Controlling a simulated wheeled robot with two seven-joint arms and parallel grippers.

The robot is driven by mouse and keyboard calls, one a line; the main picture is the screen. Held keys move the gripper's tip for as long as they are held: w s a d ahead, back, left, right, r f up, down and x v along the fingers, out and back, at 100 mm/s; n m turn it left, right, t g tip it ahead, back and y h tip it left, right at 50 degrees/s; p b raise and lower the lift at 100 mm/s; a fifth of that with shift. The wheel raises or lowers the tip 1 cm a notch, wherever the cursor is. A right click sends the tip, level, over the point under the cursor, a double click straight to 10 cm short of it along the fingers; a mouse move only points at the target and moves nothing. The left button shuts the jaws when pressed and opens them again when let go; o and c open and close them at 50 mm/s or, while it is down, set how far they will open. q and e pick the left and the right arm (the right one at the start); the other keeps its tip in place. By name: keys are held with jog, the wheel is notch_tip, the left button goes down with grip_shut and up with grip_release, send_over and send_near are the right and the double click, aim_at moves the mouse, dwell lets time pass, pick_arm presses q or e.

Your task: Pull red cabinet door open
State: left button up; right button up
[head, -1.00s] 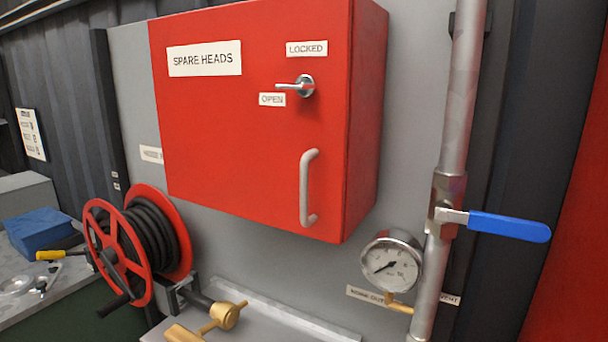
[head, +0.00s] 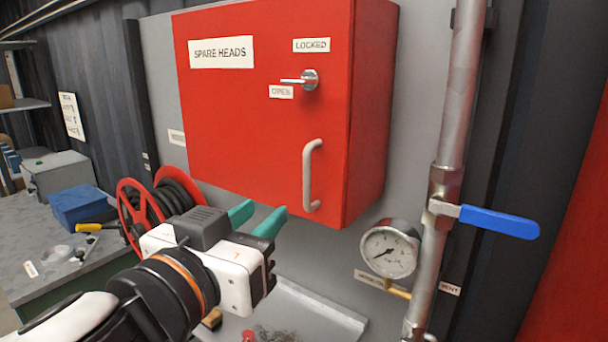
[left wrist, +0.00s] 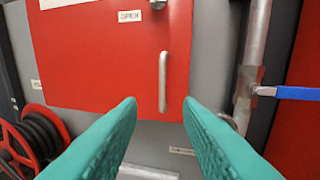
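The red cabinet (head: 250,120), labelled SPARE HEADS, hangs on the grey wall with its door closed. Its grey vertical handle (head: 308,176) is at the lower right of the door. The small lock lever (head: 303,80) points left, just above the OPEN label. My left gripper (head: 257,218) is below and left of the handle, fingers open, empty and apart from the door. In the left wrist view the handle (left wrist: 162,82) stands ahead, between the two spread teal fingers (left wrist: 160,112). My right gripper is not in view.
A pipe (head: 455,120) with a blue valve lever (head: 498,221) and a pressure gauge (head: 390,248) stand right of the cabinet. A red hose reel (head: 135,205) is at the left, partly behind my left arm. A bench with a blue box (head: 82,204) is further left.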

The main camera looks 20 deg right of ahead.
aim_at(306, 174)
pick_arm(q)
jog(key=p+x, duration=0.1)
jog(key=x, duration=0.2)
jog(key=r+p+x, duration=0.1)
jog(key=x, duration=0.3)
jog(key=p+x, duration=0.2)
jog(key=x, duration=0.2)
jog(key=shift+s+d+r, duration=0.15)
jog(key=shift+d, duration=0.05)
jog(key=shift+w+d, duration=0.3)
jog(key=shift+w, duration=0.05)
grip_shut()
